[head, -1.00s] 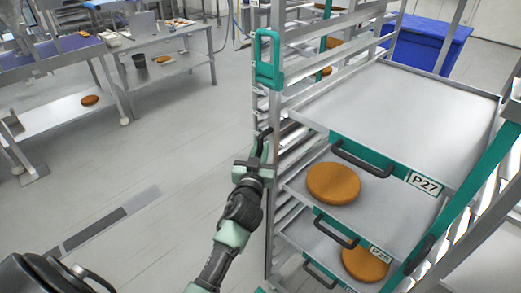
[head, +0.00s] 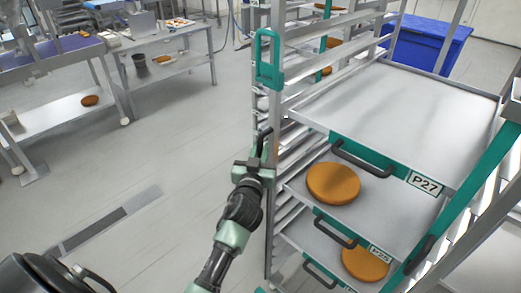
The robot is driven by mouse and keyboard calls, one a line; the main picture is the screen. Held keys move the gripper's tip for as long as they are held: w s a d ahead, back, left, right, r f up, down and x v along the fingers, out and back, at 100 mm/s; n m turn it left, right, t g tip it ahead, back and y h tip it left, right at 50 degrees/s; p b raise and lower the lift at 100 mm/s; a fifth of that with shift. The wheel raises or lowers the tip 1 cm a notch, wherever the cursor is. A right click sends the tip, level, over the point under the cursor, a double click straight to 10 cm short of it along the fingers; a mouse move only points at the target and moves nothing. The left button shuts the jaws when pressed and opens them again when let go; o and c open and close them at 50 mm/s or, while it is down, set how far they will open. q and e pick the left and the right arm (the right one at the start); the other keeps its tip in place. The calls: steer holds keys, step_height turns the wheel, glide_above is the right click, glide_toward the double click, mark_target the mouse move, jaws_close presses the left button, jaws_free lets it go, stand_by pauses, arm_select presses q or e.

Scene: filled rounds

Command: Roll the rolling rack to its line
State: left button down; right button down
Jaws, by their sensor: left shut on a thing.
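The rolling rack (head: 275,110) fills the right half of the head view. It is a tall metal frame with slide rails, teal parts and a teal loop (head: 268,60) on its near-left post. It holds trays, the upper one (head: 385,105) empty and labelled P27, with round brown cakes (head: 333,183) on the trays below. My left gripper (head: 264,150) is at the left post, below the teal loop, and is shut on the rack; its fingertips are small and partly hidden against the post. The rack's wheels and its line are not visible. My right gripper is out of view.
Grey floor (head: 180,130) lies open left of the rack, with a dark and light strip (head: 100,228) set in it. Metal tables (head: 165,45) with shelves stand at the back left. A blue bin (head: 430,42) stands behind the rack.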

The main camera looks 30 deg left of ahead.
arm_select(q)
steer(key=shift+s+f, duration=0.1)
steer(key=shift+s+a+f, duration=0.1)
steer(key=shift+s+a, duration=0.15)
steer(key=shift+s, duration=0.7)
steer(key=c, duration=1.4)
jaws_free()
steer(key=shift+a, duration=0.1)
steer(key=shift+o, duration=0.2)
steer(key=shift+s, duration=0.15)
steer(key=shift+r, duration=0.2)
